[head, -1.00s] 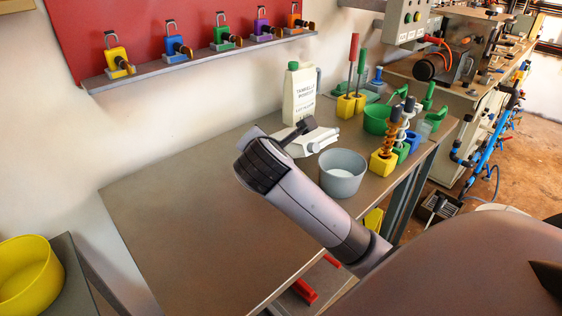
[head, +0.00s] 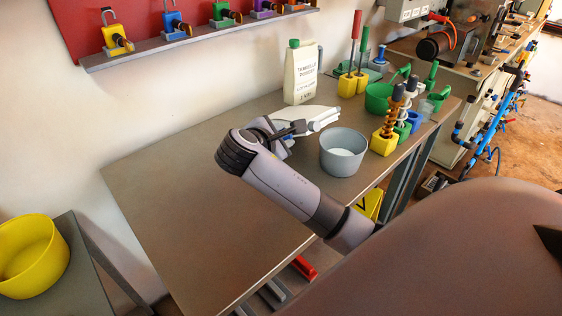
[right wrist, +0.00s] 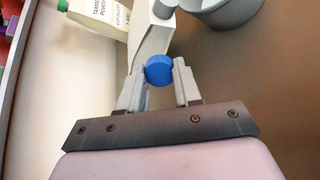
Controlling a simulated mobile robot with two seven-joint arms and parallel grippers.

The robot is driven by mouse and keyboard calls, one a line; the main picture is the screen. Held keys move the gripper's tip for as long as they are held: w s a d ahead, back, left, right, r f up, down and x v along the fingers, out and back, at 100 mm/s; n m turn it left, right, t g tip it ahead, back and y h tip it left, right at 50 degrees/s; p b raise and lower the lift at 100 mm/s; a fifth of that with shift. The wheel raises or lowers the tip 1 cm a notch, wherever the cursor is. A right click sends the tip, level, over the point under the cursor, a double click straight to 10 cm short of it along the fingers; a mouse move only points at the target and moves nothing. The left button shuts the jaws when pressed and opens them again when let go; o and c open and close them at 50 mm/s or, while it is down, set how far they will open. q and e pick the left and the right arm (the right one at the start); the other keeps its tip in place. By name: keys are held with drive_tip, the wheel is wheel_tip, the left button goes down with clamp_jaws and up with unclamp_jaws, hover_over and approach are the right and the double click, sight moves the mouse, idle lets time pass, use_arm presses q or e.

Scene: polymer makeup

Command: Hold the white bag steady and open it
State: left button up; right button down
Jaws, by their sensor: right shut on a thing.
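A white bag (head: 318,115) lies on its side on the workbench, partly hidden behind my right gripper. The right wrist view shows it as a white block-like shape (right wrist: 150,38) with a blue cap (right wrist: 159,69) at its near end. My right gripper (head: 285,133) is at that end, its two grey fingers (right wrist: 160,78) shut on the blue cap. A second white bag (head: 301,75) with a green cap and printed label stands upright behind. My left gripper is not in view.
A grey bowl (head: 343,152) stands right of the lying bag. Yellow and green holders with tools (head: 385,138) crowd the bench's right end. The bench's left part (head: 190,190) is clear. A yellow bowl (head: 30,262) sits on a side stand at left.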

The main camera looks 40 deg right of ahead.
drive_tip(key=shift+f+b, duration=0.3)
drive_tip(key=shift+f, duration=3.3)
drive_tip(key=shift+f, duration=0.1)
drive_tip(key=shift+f, duration=0.5)
drive_tip(key=c, duration=0.8)
unclamp_jaws()
drive_tip(key=shift+r, duration=0.3)
drive_tip(key=v, duration=1.2)
drive_tip(key=shift+r+p, duration=0.3)
